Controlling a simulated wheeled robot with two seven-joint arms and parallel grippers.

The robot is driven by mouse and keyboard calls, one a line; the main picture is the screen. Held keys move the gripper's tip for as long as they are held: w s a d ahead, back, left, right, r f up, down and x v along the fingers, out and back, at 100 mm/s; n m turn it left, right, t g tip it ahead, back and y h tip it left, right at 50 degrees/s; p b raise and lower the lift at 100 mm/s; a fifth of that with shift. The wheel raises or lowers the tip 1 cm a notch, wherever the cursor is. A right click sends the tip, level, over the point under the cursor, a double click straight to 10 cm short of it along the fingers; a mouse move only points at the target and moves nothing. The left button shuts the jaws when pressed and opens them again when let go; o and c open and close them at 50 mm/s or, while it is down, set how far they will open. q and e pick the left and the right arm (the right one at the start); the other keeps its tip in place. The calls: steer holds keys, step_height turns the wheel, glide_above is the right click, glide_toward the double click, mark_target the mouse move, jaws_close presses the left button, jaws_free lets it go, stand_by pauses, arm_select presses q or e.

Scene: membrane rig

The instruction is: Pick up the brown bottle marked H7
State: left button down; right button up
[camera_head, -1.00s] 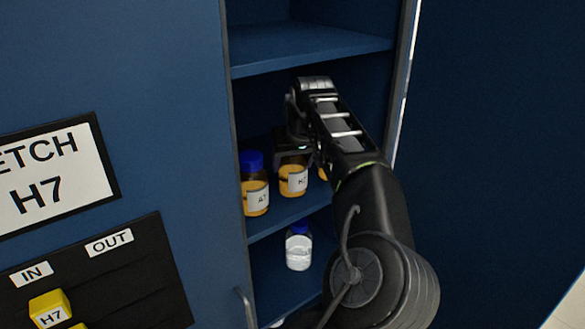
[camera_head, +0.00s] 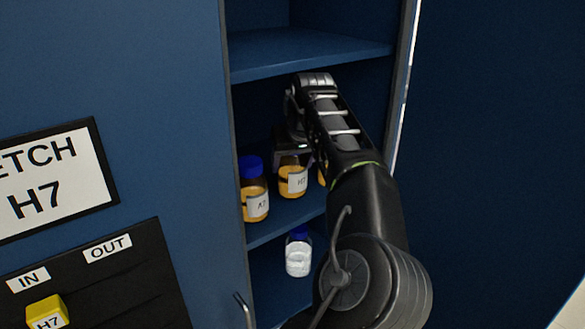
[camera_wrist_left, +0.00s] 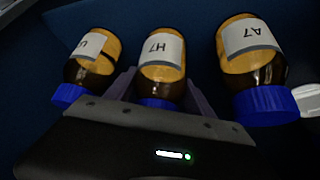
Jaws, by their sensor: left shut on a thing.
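The brown bottle marked H7 (camera_head: 292,184) is upright in the middle shelf compartment, with orange contents and a white label. My left gripper (camera_head: 293,152) reaches in from above and is shut on it near the top. In the left wrist view the H7 bottle (camera_wrist_left: 161,52) sits between the two fingers of the gripper (camera_wrist_left: 160,92), its blue cap partly hidden by the gripper body. I cannot tell for sure whether its base is clear of the shelf. My right gripper is not in view.
A brown bottle marked A7 (camera_head: 255,190) stands close on the left. Another brown bottle (camera_head: 322,177) is close on the right, mostly hidden by my arm. A shelf (camera_head: 310,52) lies above.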

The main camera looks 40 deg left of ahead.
arm_select(q)
step_height(320, 180, up, 2)
steer(key=shift+b, duration=0.35)
steer(key=s+d+b, duration=0.2)
steer(key=d, duration=0.1)
steer(key=s+d+b, duration=0.1)
steer(key=s+d, duration=0.1)
steer(key=shift+d+f, duration=0.1)
steer(key=shift+f, duration=0.25)
steer(key=s+d+b, duration=0.4)
steer(key=s+d, duration=0.3)
steer(key=d, duration=0.1)
steer(key=shift+s+d+r, duration=0.25)
steer(key=shift+d+r, duration=0.1)
